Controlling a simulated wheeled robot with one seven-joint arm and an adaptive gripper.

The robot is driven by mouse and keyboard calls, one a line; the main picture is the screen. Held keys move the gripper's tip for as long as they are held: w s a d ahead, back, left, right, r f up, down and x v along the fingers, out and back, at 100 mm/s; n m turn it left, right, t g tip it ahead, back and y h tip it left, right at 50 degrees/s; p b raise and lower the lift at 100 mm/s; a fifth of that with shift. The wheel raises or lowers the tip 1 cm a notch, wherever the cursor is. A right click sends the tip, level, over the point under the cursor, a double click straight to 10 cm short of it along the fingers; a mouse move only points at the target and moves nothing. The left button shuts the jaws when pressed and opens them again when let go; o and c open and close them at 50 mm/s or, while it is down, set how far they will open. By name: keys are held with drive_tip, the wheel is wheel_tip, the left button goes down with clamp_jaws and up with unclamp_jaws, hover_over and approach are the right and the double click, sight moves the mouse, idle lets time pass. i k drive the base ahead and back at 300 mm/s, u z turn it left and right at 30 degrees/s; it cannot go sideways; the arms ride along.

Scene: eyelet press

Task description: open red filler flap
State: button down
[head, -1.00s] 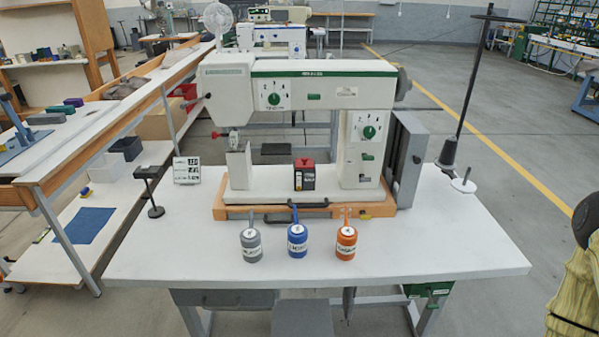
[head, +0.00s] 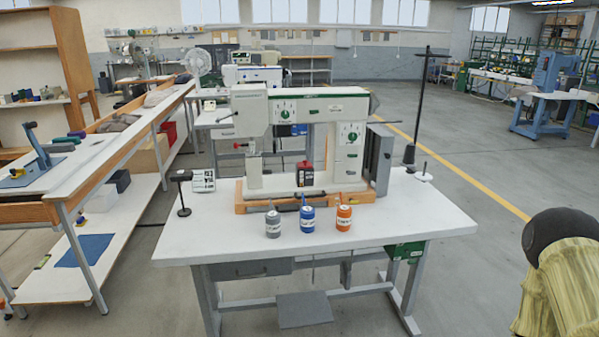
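The small unit with the red top (head: 305,167) stands at the front of the cream and green eyelet press (head: 310,103), between its two uprights. Its lower front is dark with a pale label. The red part looks like the filler flap and seems to lie down over the dark body, but it is too small to tell for sure. My gripper is not in view.
The press stands on an orange base on a white table (head: 400,215). Grey (head: 273,223), blue (head: 307,219) and orange (head: 344,218) bottles stand in front. A black stand (head: 183,195) and label card (head: 203,181) are at left, a thread stand (head: 415,120) at right.

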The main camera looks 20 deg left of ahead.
sight(305, 163)
drive_tip(key=u, duration=0.6)
drive_tip(key=i, duration=0.65)
drive_tip(key=u, duration=0.6)
